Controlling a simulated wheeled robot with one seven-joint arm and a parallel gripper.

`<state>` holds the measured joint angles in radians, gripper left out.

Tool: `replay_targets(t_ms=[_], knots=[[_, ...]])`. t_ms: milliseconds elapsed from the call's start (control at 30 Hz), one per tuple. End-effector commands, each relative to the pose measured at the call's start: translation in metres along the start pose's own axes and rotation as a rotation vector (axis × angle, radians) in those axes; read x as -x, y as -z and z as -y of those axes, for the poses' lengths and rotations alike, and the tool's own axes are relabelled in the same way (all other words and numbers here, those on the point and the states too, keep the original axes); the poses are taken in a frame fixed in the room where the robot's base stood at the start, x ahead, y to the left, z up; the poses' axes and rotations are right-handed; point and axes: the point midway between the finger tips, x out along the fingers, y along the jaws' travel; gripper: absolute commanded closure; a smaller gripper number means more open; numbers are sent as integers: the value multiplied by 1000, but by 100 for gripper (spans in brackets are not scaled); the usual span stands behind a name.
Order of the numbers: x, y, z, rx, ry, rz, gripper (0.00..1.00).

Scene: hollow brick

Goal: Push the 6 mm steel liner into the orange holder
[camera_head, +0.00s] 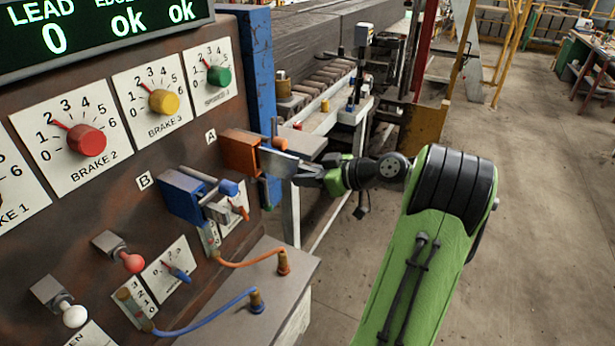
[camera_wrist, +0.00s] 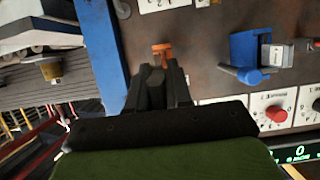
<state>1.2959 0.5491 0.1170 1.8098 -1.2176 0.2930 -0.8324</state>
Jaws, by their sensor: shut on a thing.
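The orange holder (camera_head: 240,152), marked A, juts out from the brown panel. It also shows as a small orange patch just beyond my fingers in the wrist view (camera_wrist: 162,48). My gripper (camera_head: 298,172) is shut on a flat grey plate, the steel liner (camera_head: 278,163), in front of the holder's right end. The liner's far edge meets or overlaps the holder's mouth; I cannot tell how deep it sits. In the wrist view my gripper (camera_wrist: 162,75) hides the liner. The liner's thickness cannot be read.
A blue holder (camera_head: 182,195), marked B, sits left of and below the orange one, with a grey block at its end. Brake dials (camera_head: 86,140), small levers and orange and blue cables are nearby. A blue post (camera_head: 257,80) stands behind. Open floor lies to the right.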

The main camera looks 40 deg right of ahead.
Motion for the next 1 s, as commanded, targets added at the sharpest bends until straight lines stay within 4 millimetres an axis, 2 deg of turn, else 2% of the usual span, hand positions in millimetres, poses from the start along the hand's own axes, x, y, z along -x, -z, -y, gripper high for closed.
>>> replay_targets(t_ms=[1000], knots=[[-17,8,0,2,1,-2,100]])
